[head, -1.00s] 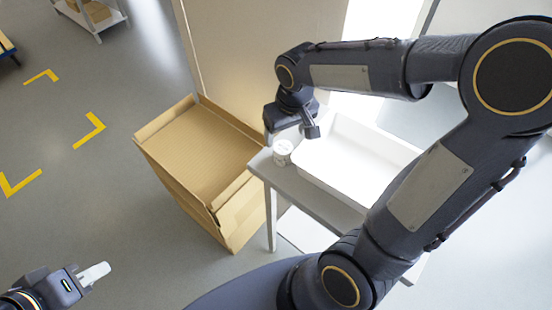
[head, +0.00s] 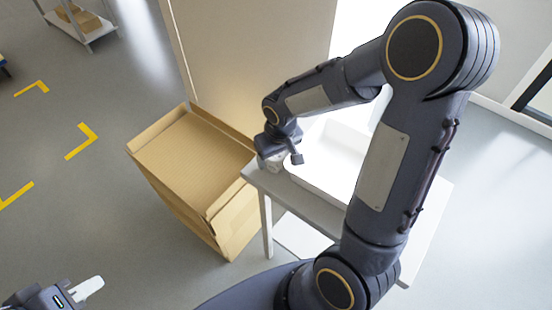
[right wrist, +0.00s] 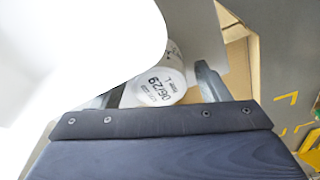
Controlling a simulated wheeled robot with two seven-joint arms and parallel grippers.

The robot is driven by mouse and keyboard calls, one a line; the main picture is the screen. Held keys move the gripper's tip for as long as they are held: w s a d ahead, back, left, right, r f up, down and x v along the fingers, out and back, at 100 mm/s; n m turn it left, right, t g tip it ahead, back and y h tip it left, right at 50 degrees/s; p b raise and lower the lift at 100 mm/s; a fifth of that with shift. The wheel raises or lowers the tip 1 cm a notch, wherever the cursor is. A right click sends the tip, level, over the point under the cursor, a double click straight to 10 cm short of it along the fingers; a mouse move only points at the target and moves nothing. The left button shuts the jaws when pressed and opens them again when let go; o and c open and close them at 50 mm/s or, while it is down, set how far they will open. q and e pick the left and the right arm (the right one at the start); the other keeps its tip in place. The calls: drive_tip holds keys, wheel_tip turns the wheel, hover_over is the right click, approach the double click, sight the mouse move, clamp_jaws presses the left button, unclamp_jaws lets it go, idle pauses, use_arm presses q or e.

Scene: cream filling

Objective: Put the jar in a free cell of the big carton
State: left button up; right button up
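The jar (head: 276,164) is small and white and stands at the left end of the grey table. In the right wrist view its pale lid (right wrist: 166,84) shows printed "06/29". My right gripper (head: 280,158) is over the jar, with one finger on each side of it. A gap shows between the jar and the right-hand finger, so the gripper looks open. The big carton (head: 225,203) stands left of the table. Its top shows a flat brown surface, and I cannot make out cells. My left gripper (head: 88,288) is at the bottom left, far from the jar; its opening cannot be told.
A white tray (head: 322,178) lies on the table (head: 290,200) just right of the jar. A tall beige panel (head: 250,60) stands behind the carton. Yellow floor marks (head: 82,140) and a shelf cart (head: 80,22) are at the left. The floor between is clear.

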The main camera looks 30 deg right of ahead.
drive_tip(key=c, duration=1.1)
drive_tip(key=shift+o, duration=0.2)
